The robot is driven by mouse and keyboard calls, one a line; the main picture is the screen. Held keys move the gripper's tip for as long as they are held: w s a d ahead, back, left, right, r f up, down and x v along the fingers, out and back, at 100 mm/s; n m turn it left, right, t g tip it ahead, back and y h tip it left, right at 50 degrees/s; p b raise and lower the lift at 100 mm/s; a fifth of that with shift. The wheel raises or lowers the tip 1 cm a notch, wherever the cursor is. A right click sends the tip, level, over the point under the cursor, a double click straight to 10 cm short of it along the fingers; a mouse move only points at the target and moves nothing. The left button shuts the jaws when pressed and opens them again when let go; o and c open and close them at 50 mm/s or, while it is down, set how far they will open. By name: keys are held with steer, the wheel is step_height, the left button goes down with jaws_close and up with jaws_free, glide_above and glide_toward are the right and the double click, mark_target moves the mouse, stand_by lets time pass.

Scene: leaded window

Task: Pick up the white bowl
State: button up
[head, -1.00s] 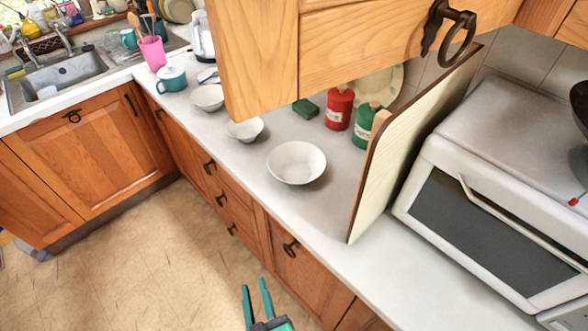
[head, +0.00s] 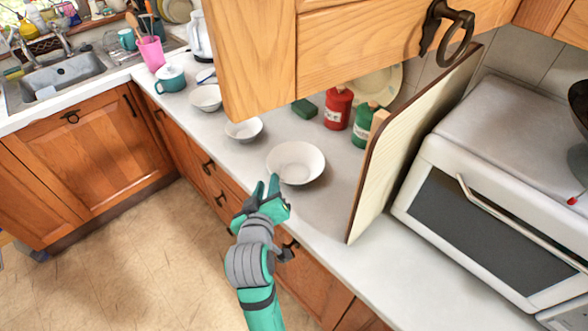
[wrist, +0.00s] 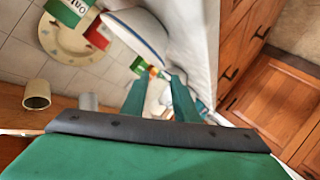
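Three white bowls stand in a row on the counter in the head view: a large one (head: 296,163) nearest me, a smaller one (head: 244,130) behind it, and another (head: 206,97) farther back. All are upright and look empty. My gripper (head: 266,185) is at the front-left rim of the large bowl, near the counter's edge. Its two fingers are apart with nothing held. In the wrist view, the open gripper (wrist: 160,95) has a large white bowl (wrist: 138,32) just beyond its fingertips, outside the gap. I cannot tell whether they touch.
A wooden board (head: 400,150) stands upright right of the large bowl, beside a white oven (head: 480,220). Red (head: 338,107) and green (head: 364,125) containers stand behind. An overhead cabinet (head: 380,45) hangs above. A teal pot (head: 170,79) and pink cup (head: 152,54) stand farther left.

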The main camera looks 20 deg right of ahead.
mark_target(271, 166)
steer(key=x, duration=0.5)
steer(key=shift+d+r, duration=0.1)
steer(key=shift+d, duration=0.2)
steer(key=shift+a+f+x, duration=0.1)
steer(key=shift+a+x, duration=0.05)
steer(key=shift+x, duration=0.8)
steer(key=shift+a+f+x, duration=0.1)
steer(key=shift+a+x, duration=0.05)
steer(key=shift+x, duration=0.8)
steer(key=shift+a+f+x, duration=0.1)
steer(key=shift+x, duration=0.8)
steer(key=shift+w, duration=0.1)
steer(key=shift+w+r, duration=0.1)
jaws_close()
